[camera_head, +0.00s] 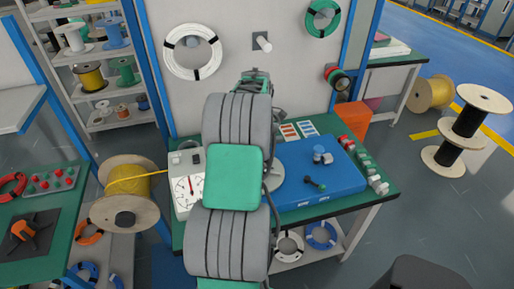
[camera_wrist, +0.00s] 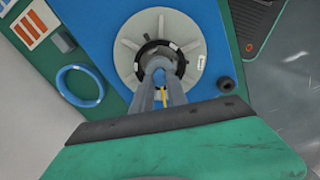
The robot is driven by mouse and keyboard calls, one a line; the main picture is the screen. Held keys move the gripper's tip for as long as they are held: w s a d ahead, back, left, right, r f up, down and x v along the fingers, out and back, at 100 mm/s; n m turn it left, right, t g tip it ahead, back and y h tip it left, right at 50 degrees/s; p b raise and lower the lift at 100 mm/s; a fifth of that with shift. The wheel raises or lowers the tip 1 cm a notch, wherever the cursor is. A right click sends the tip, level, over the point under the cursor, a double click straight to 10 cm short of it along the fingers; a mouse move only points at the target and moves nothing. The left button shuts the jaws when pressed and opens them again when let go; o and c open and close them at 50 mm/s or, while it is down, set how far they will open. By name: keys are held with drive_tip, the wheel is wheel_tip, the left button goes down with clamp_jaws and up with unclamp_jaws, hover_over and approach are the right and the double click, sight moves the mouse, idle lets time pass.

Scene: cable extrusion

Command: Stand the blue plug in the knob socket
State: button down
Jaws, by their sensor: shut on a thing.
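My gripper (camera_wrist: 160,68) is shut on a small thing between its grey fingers. In the head view my arm hides the gripper. I cannot tell which piece is the knob socket.
A dial gauge (camera_head: 189,190) stands left of my arm, beside a yellow cable spool (camera_head: 127,190). Several red and green pieces (camera_head: 365,165) line the bench's right edge. A blue ring (camera_wrist: 80,85) and a small black cylinder (camera_wrist: 227,83) flank the disc in the wrist view.

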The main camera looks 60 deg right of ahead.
drive_tip(key=shift+f, duration=0.2)
drive_tip(key=c, duration=1.2)
unclamp_jaws()
drive_tip(key=shift+c, duration=0.2)
wheel_tip(320, 180, up, 8)
drive_tip(key=p, duration=0.5)
drive_tip(key=shift+r, duration=0.1)
